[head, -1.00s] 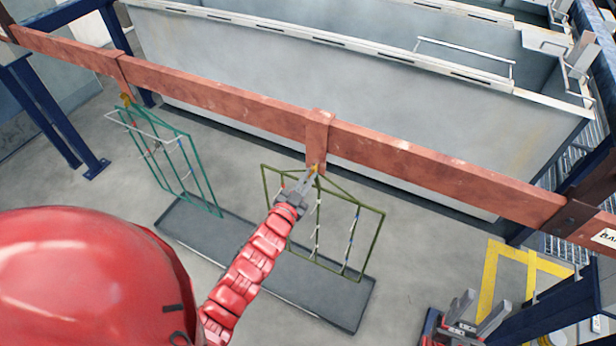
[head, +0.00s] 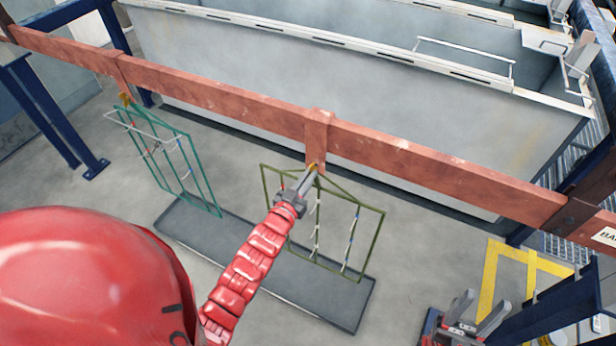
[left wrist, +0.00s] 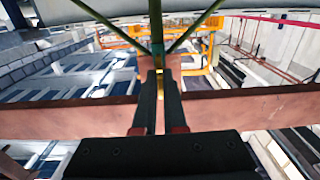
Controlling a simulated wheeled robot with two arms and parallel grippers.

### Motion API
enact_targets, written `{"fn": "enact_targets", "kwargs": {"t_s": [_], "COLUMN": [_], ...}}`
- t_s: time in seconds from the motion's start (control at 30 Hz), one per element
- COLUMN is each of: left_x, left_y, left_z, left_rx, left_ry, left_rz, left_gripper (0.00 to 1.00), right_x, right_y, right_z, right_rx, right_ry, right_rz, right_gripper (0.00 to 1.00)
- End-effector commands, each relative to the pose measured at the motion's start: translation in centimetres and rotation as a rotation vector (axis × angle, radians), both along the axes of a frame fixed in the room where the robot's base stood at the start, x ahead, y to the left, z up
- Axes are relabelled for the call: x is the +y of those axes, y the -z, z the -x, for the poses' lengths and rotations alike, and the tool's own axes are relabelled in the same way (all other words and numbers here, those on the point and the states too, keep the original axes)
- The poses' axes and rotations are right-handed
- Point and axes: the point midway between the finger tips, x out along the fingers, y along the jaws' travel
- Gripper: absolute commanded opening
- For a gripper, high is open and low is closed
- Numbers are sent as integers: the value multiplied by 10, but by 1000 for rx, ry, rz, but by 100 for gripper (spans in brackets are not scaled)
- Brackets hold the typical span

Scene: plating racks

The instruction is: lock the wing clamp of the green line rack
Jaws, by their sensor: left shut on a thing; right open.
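An olive-green wire rack (head: 372,245) hangs from a copper-coloured bar (head: 230,98) at its middle bracket. A small brass-yellow wing clamp (head: 314,166) sits at the rack's top, mostly hidden by my fingers. My left gripper (head: 309,177) is shut on this wing clamp. In the left wrist view the fingers (left wrist: 159,85) close around the yellow clamp (left wrist: 159,73), in front of the bar (left wrist: 235,108). A teal-green rack (head: 205,185) hangs further left, with its own yellow clamp (head: 125,99). My right gripper (head: 478,311) is open and empty at the lower right.
A large grey tank (head: 330,75) stands behind the bar. A dark drip tray (head: 345,317) lies on the floor below both racks. Blue posts (head: 45,115) stand at the left. Yellow floor marking (head: 490,275) lies at the right.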

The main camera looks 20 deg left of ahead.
Motion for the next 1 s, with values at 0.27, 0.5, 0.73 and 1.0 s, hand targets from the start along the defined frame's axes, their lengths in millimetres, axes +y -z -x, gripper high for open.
{"fn": "enact_targets", "kwargs": {"t_s": [0.27, 0.5, 0.73, 1.0], "left_x": [0, 0, 1, 3], "left_y": [1, 0, 1, 6], "left_z": [0, 0, 5, 56], "left_rx": [2, 1, 0, 4], "left_ry": [0, 0, -1, -3], "left_rz": [1, 0, -1, -1], "left_gripper": [23, 39, 39, 39], "right_x": [0, 0, 0, 0], "right_y": [0, 0, 3, 19], "right_z": [0, 0, 0, 0], "right_rx": [0, 0, 0, 0], "right_ry": [0, 0, 0, 0], "right_rz": [0, 0, 0, 0], "right_gripper": [50, 50, 50, 50]}}
